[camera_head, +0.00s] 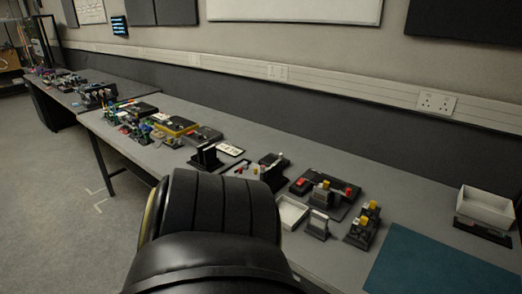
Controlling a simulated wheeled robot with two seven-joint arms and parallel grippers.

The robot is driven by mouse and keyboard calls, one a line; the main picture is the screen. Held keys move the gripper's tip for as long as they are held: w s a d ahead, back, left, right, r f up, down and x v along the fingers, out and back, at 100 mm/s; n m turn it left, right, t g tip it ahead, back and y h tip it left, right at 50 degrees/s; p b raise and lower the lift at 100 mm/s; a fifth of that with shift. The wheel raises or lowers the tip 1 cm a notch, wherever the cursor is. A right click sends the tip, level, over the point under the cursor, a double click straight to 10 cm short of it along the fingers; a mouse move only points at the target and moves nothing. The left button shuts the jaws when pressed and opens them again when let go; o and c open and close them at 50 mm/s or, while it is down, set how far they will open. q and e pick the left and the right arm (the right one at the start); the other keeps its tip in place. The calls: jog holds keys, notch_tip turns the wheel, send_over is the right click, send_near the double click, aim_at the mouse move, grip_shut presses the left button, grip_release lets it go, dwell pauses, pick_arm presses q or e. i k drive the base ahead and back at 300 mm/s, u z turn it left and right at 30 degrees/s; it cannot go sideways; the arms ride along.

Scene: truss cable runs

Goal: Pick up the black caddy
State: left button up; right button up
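Several small black holders stand on the long grey bench, and I cannot tell for sure which is the black caddy. One black holder with yellow-topped pieces (361,232) stands near the bench's front edge, right of the middle. A black upright holder (207,158) stands farther left. Another black holder (270,172) stands between them, partly behind my arm. A large black link of my own arm fills the bottom middle and hides part of the bench. Neither of my grippers shows in this view.
A shallow white tray (293,210) and a grey stand (318,226) sit near the front edge. A white box (485,206) stands at the far right, behind a blue mat (425,265). Clear bench lies along the wall. Open floor (60,210) is at left.

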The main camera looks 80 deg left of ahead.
aim_at(276, 179)
jog(key=u, duration=2.25)
